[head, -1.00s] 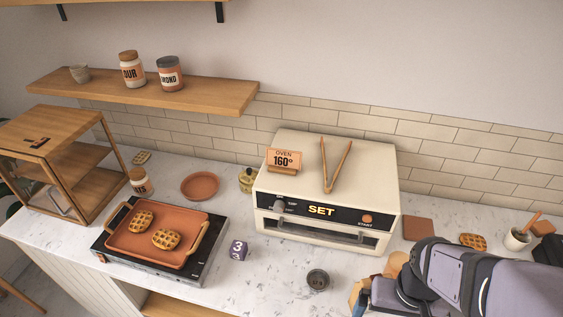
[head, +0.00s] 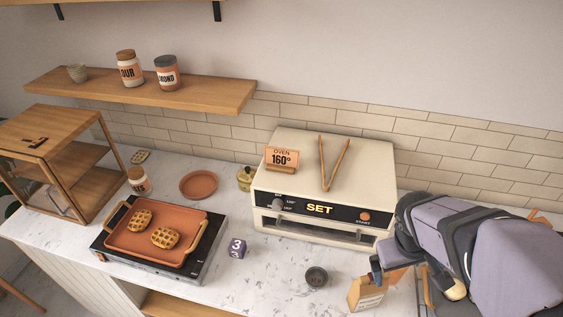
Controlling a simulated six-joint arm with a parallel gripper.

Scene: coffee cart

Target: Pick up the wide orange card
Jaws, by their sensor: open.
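The wide orange card (head: 282,158) reads "OVEN 160°". It stands upright, leaning slightly back, in a small wooden holder (head: 281,168) on the left part of the cream oven's top (head: 345,150). My gripper (head: 377,267) is at the lower right, low in front of the oven's right side and well apart from the card. It is open; its far side is partly hidden by my arm, and I see nothing held in it.
Wooden tongs (head: 333,165) lie on the oven top, right of the card. A kraft bag (head: 367,294) stands just below my gripper. A dark round cup (head: 316,277) and a purple number cube (head: 237,248) stand in front of the oven. A griddle tray (head: 125,243) with waffles is left.

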